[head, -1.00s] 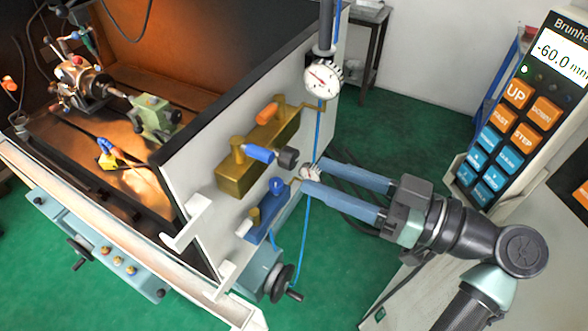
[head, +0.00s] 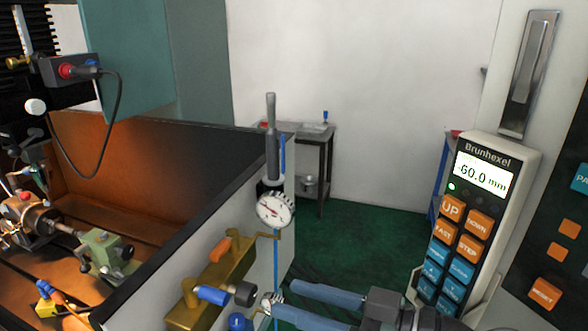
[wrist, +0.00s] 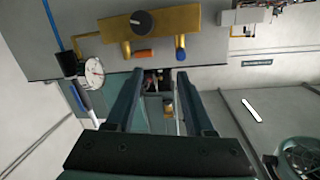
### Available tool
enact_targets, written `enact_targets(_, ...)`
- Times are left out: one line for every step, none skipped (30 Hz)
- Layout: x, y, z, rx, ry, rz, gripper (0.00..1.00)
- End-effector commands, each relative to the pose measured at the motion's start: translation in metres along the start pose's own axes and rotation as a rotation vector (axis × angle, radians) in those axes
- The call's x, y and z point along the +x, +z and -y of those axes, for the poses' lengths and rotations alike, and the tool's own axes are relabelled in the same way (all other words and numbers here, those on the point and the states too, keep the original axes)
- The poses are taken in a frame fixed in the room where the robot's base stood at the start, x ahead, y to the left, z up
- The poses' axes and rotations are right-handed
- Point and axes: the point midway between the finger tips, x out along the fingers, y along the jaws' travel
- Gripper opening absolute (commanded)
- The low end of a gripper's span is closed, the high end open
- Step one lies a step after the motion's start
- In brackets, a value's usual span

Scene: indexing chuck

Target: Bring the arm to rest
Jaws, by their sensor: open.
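My gripper (head: 272,304) reaches in from the lower right in the head view, with its two long blue-grey fingers pointing left toward the brass valve block (head: 212,285) on the machine's side panel. In the wrist view the fingers (wrist: 155,75) are spread apart, with no object held between them. The brass block (wrist: 165,22) lies beyond the fingertips there, with its black knob, orange handle and blue handle. A round white gauge (head: 276,208) hangs above the fingertips in the head view. Contact between fingertips and panel parts cannot be told.
A Brunhexel control pendant (head: 464,230) reading -60.0 mm stands on the right. The machine enclosure (head: 190,190) with an orange-lit interior fills the left. A small dark table (head: 325,150) stands at the back wall. Green floor (head: 350,240) between them is clear.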

Motion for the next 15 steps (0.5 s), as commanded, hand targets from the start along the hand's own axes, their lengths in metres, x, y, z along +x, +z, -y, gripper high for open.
enact_targets(0.011,-0.010,-0.007,-0.004,0.072,0.023,0.53)
enact_targets(0.018,-0.016,-0.013,-0.005,0.126,0.033,0.53)
enact_targets(0.024,-0.027,-0.021,-0.010,0.202,0.040,0.53)
enact_targets(0.029,-0.036,-0.027,-0.017,0.261,0.039,0.53)
enact_targets(0.032,-0.046,-0.031,-0.028,0.319,0.034,0.53)
enact_targets(0.035,-0.060,-0.036,-0.045,0.394,0.019,0.53)
enact_targets(0.037,-0.072,-0.039,-0.061,0.450,0.002,0.53)
enact_targets(0.038,-0.085,-0.041,-0.080,0.505,-0.019,0.53)
enact_targets(0.038,-0.103,-0.041,-0.108,0.573,-0.056,0.53)
enact_targets(0.037,-0.118,-0.040,-0.131,0.622,-0.087,0.53)
enact_targets(0.035,-0.133,-0.037,-0.156,0.669,-0.124,0.53)
enact_targets(0.032,-0.154,-0.031,-0.192,0.727,-0.179,0.53)
enact_targets(0.029,-0.171,-0.025,-0.221,0.767,-0.226,0.53)
enact_targets(0.025,-0.187,-0.017,-0.251,0.804,-0.276,0.53)
enact_targets(0.019,-0.209,-0.004,-0.293,0.848,-0.349,0.53)
